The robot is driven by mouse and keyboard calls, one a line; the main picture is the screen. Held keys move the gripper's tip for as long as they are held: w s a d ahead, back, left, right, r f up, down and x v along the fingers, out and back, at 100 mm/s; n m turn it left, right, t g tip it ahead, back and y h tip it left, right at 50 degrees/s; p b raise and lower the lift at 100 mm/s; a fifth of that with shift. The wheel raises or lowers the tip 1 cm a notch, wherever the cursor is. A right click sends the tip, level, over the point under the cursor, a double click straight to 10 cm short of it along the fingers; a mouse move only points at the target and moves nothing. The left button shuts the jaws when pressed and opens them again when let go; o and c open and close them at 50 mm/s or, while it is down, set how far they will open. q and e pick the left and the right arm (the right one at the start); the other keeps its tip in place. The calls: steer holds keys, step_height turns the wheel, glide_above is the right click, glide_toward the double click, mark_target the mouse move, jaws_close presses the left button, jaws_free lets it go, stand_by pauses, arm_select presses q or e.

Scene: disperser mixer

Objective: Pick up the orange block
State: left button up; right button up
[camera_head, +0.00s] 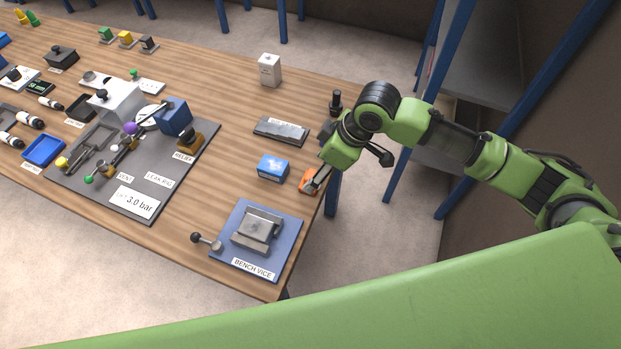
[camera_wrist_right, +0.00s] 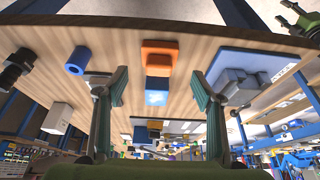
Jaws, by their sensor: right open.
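The orange block (camera_head: 306,176) lies on the wooden table near its right edge, partly hidden by my right gripper (camera_head: 314,184). In the right wrist view the orange block (camera_wrist_right: 160,52) shows whole, in line with the gap between the two fingers. My right gripper (camera_wrist_right: 160,78) is open, its fingers spread to either side with nothing held between them. In the head view its fingertips are at the block; I cannot tell whether they touch it. My left gripper is not in view.
A blue box (camera_head: 273,167) stands close to the left of the block. The bench vice (camera_head: 254,231) on its blue plate is nearer, and a grey flat block (camera_head: 282,130) lies farther back. A dark upright piece (camera_head: 336,102) stands near the table edge.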

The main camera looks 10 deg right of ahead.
mark_target(310, 174)
steer(key=p+x, duration=0.1)
steer(key=x, duration=0.2)
steer(key=shift+w+a+f, duration=0.15)
steer(key=shift+f, duration=0.15)
steer(key=shift+w+a+f, duration=0.15)
steer(key=shift+f, duration=0.35)
steer(key=c, duration=1.2)
steer(key=shift+c, duration=0.2)
steer(key=shift+r, duration=0.15)
steer(key=shift+r, duration=0.25)
step_height(310, 174, up, 2)
steer(key=shift+r+b, duration=0.2)
steer(key=shift+b, duration=0.55)
steer(key=s+a+r+b, duration=0.2)
steer(key=s+a+r, duration=0.6)
steer(key=s+r, duration=0.2)
steer(key=shift+s+a, duration=0.35)
steer(key=shift+s, duration=0.15)
